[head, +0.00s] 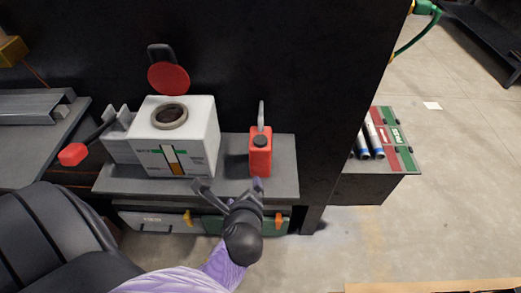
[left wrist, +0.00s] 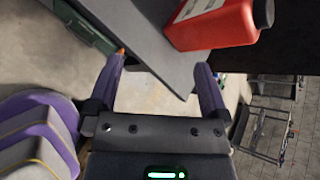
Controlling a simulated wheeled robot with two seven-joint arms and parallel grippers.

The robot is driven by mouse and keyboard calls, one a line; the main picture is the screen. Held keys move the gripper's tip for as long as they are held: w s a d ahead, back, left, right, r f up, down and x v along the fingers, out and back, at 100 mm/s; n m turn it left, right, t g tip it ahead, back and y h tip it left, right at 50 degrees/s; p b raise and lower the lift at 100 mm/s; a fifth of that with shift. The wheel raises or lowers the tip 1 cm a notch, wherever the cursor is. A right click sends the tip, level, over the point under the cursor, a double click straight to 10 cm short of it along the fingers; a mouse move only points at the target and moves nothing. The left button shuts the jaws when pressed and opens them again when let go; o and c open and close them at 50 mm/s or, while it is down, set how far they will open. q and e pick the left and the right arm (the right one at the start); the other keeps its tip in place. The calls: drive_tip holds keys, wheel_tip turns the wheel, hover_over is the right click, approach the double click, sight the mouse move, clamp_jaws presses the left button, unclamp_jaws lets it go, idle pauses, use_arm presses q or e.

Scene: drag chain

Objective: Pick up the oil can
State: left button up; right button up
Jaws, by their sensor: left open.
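The oil can (head: 260,158) is a red can with a dark cap and a grey spout. It stands upright on the grey bench shelf, to the right of a white box. It also shows in the left wrist view (left wrist: 212,22) at the top, partly cut off by the frame edge. My left gripper (head: 228,188) is open and empty. It is in front of the shelf's front edge, nearer to me than the can and a little left of it, and apart from it. My right gripper is not in view.
The white box (head: 200,120) with a round opening stands left of the can. A red-handled lever (head: 75,153) sticks out at its left. The grey shelf (head: 285,178) has a front edge, with drawers below. A black wall rises behind. A cart (head: 390,160) stands right; floor beyond is open.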

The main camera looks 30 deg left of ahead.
sight(260, 168)
use_arm(q)
drive_tip(key=w+a+f+m+t+b, duration=0.1)
drive_tip(key=w+m, duration=0.2)
drive_tip(key=w+a+f+m+b, duration=0.1)
drive_tip(key=w+m, duration=0.2)
drive_tip(key=w, duration=0.1)
drive_tip(key=w+f+m+t+b, duration=0.1)
drive_tip(key=w+f+m+b, duration=0.1)
drive_tip(key=w+m, duration=0.1)
drive_tip(key=shift+w+a+t, duration=0.3)
drive_tip(key=shift+w+a, duration=0.1)
drive_tip(key=shift+w, duration=0.1)
drive_tip(key=shift+w+a, duration=0.1)
drive_tip(key=shift+w, duration=0.1)
drive_tip(key=shift+s+r, duration=0.1)
clamp_jaws()
